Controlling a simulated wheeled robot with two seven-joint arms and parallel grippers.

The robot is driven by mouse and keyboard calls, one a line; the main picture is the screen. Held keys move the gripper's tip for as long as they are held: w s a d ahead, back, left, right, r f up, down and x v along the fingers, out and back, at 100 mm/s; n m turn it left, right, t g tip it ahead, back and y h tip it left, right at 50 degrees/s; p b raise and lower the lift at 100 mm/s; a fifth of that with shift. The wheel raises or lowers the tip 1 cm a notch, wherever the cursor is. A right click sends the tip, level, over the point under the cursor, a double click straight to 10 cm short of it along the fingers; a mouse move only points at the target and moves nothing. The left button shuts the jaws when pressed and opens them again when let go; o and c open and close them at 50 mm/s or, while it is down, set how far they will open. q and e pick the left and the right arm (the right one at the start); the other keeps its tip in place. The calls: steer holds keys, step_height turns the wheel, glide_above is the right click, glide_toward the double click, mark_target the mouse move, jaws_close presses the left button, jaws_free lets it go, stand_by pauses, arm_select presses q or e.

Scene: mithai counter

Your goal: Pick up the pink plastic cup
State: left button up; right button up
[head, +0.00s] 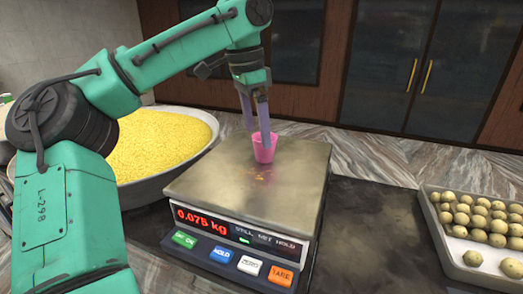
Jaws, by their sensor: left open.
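The pink plastic cup (264,150) stands upright on the metal pan of the weighing scale (213,187). My left gripper (257,131) comes down over the cup from above, its jaws open. One finger overlaps the cup's rim in the picture and the other is just to its left; I cannot tell whether either touches the cup. The scale's red display reads 0.075 kg. My right gripper is not in view.
A large metal bowl of yellow grains (207,118) stands left of the scale, partly behind my arm. A tray of round sweets (440,231) is at the right. Dark counter between scale and tray is clear. Cabinets stand behind.

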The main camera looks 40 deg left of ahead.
mark_target(263, 156)
arm_select(q)
steer(key=w+f, duration=0.1)
steer(key=w+f+p, duration=0.1)
steer(key=f, duration=0.1)
steer(key=w+f, duration=0.1)
steer(key=f, duration=0.1)
steer(key=shift+w+d, duration=0.15)
steer(key=shift+f, duration=0.4)
steer(key=shift+s+r, duration=0.1)
steer(key=shift+s, duration=0.55)
steer(key=c, duration=0.9)
steer(key=shift+w, duration=0.2)
steer(key=c, duration=0.4)
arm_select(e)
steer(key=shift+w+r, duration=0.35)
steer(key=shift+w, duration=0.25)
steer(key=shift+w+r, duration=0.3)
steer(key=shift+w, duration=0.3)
arm_select(q)
steer(key=shift+r, duration=0.1)
